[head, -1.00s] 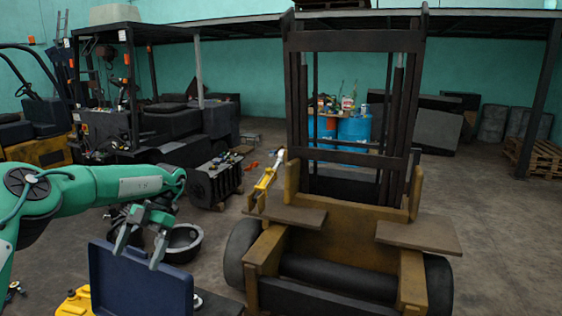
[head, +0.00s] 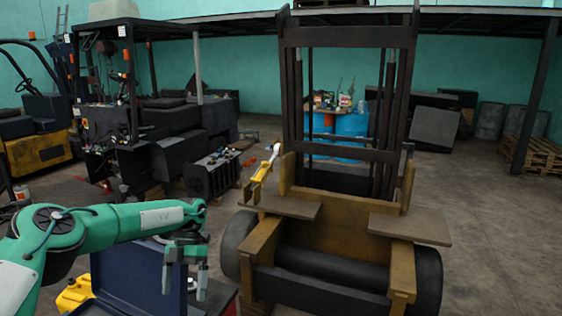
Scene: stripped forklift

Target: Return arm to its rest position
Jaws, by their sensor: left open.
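My left arm, green and white, comes in from the left and reaches across the lower left of the head view. Its gripper (head: 184,279) points down with two grey fingers spread apart. It is open, with nothing seen between the fingers. It is in front of the raised lid of a blue case (head: 135,280), and overlaps that lid in the picture; I cannot tell if they touch. My right arm and right gripper are not in view.
A yellow object (head: 76,294) lies by the case. Engine parts (head: 213,174) stand behind the arm. The floor (head: 490,240) at right is clear.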

